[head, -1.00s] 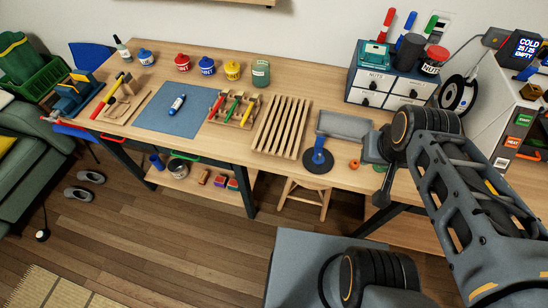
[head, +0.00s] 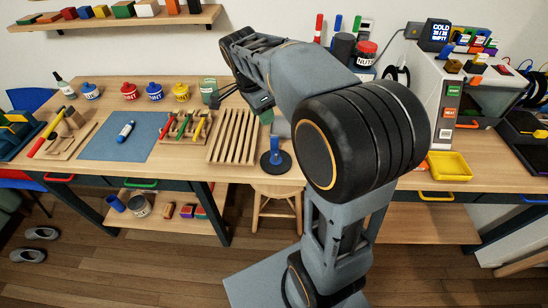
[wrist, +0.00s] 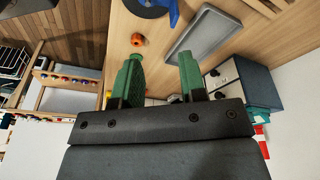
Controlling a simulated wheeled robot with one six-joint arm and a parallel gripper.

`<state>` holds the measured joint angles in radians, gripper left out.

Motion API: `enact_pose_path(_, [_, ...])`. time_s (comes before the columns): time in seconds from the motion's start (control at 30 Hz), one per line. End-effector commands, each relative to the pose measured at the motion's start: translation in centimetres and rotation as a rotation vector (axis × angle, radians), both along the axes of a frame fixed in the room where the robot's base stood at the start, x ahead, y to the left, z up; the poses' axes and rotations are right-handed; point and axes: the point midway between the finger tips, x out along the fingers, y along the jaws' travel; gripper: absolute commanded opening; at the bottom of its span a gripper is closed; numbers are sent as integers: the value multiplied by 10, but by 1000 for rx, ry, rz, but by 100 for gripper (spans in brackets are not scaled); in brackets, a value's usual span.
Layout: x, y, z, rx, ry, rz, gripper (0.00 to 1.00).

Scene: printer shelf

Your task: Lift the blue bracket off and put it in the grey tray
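My gripper (wrist: 160,68) shows in the wrist view with its two green fingers apart and nothing between them. Beyond the fingertips lies the grey tray (wrist: 204,46), a shallow rectangle on the wooden bench; in the head view now my arm hides it. A blue upright piece (head: 275,151) stands on a round black base left of my arm; its edge also shows in the wrist view (wrist: 173,12). Small blue pieces (head: 461,50) sit among coloured ones on top of the white machine at the right. I cannot tell which blue thing is the bracket.
A small orange ring (wrist: 137,39) lies near the grey tray. A slatted wooden rack (head: 233,136) stands left of the blue upright piece. A yellow tray (head: 449,166) lies before the white machine (head: 470,95).

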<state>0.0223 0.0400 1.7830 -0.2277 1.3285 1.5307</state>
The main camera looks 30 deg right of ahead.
Motion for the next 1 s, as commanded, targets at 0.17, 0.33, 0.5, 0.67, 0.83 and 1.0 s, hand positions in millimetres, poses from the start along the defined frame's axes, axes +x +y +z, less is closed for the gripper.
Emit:
enact_pose_path(0.17, [26,-9,-17,-52,-2,-276,38])
enact_pose_path(0.33, [34,-16,-29,-81,-9,-401,38])
enact_pose_path(0.5, [32,-24,-57,-86,-9,-425,38])
enact_pose_path(0.67, [29,-32,-82,-85,-11,-423,38])
enact_pose_path(0.83, [27,-36,-98,-85,-12,-421,38])
enact_pose_path(1.0, [26,-38,-105,-85,-11,-420,38])
